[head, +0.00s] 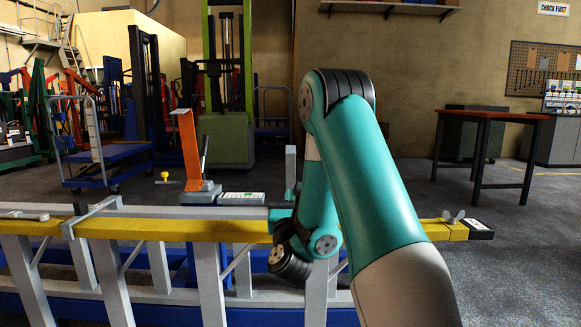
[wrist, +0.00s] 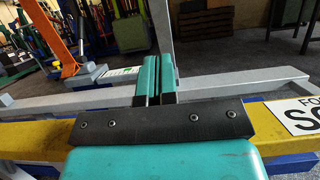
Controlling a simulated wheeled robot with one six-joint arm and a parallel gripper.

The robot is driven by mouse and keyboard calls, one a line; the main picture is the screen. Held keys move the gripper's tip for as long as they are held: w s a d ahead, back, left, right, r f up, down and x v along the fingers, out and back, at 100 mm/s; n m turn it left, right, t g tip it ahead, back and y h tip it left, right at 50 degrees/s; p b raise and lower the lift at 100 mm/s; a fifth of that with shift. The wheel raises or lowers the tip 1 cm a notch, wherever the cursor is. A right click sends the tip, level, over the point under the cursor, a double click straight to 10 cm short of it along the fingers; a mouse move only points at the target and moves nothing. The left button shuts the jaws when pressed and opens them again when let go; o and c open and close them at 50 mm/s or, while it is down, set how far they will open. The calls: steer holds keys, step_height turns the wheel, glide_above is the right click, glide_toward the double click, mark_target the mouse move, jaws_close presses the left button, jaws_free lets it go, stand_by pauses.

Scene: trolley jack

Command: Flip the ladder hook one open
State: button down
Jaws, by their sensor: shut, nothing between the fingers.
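Aluminium ladders lie on edge along a yellow rail (head: 240,228) in front of me. A flat grey hook (head: 92,217) lies across the rail at the left. A grey upright bar (head: 290,165) stands just behind my gripper; it also shows in the wrist view (wrist: 159,28), rising past the fingertips. I cannot tell which of the two is hook one. My gripper (wrist: 155,75) is shut and empty, its teal fingers side by side above the far ladder rail (wrist: 235,80). I cannot tell whether they touch the bar. My arm hides part of the rail in the head view.
An orange lever (head: 187,145) on a grey base stands behind the ladders, with a yellow knob (head: 168,178) beside it. A wing nut (head: 453,217) sits near the rail's right end.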

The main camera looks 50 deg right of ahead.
mark_target(290, 163)
steer(key=p+x, duration=0.2)
steer(key=x, duration=0.9)
steer(key=shift+r+p, duration=0.1)
steer(key=shift+p, duration=0.3)
steer(key=shift+w+d, duration=0.35)
steer(key=shift+w, duration=0.05)
